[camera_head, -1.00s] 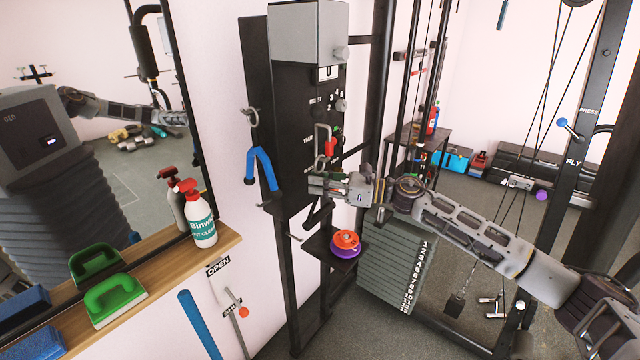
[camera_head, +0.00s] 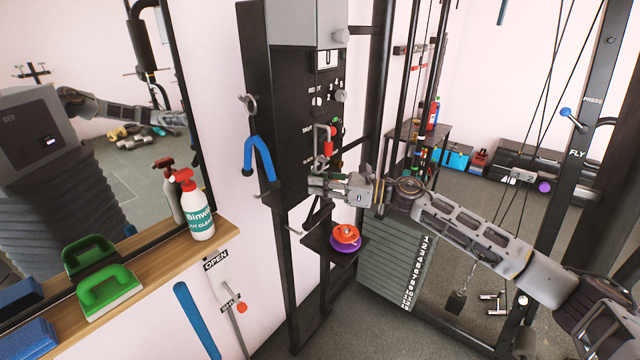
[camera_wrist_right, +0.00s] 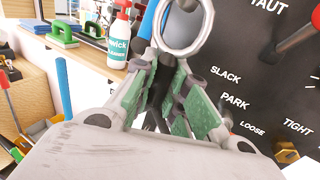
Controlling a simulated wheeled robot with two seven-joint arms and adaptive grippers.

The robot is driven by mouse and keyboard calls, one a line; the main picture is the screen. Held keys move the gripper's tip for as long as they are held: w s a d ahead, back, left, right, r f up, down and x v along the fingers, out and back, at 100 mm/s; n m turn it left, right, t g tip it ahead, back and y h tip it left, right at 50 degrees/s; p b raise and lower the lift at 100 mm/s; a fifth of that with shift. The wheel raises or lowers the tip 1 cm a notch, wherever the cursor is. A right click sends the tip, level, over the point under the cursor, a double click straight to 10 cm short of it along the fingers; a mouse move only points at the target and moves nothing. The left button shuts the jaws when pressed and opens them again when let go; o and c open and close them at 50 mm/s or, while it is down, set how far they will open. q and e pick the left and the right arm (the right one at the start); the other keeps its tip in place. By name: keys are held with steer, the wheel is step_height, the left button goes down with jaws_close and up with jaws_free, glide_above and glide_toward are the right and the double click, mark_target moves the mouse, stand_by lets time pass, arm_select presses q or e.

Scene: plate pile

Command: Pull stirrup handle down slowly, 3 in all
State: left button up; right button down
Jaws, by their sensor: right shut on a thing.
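My right gripper (camera_head: 318,188) is in front of the black wall unit, in the middle of the head view. In the right wrist view its green-padded fingers (camera_wrist_right: 168,105) are shut on a dark part below a metal ring (camera_wrist_right: 182,28). This looks like the stirrup handle; most of it is hidden by the fingers. A dark angled piece, perhaps the handle's lower part (camera_head: 316,215), shows just below the gripper. A grey clip with red parts (camera_head: 327,147) is just above the gripper. My left gripper is not in view.
The black wall unit (camera_head: 270,110) carries dials and labels. A blue V-shaped handle (camera_head: 260,160) hangs on its left side. A small shelf with an orange and purple item (camera_head: 345,238) and a weight stack (camera_head: 390,255) stand below the arm. A spray bottle (camera_head: 198,213) stands on the left ledge.

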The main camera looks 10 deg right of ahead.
steer(key=shift+f+b, duration=0.35)
steer(key=shift+f, duration=0.5)
steer(key=shift+f+b, duration=0.75)
steer(key=shift+f, duration=0.1)
steer(key=shift+r+p, duration=0.45)
steer(key=shift+r, duration=0.7)
steer(key=shift+r+p, duration=0.25)
steer(key=shift+p, duration=0.1)
steer(key=shift+r, duration=0.1)
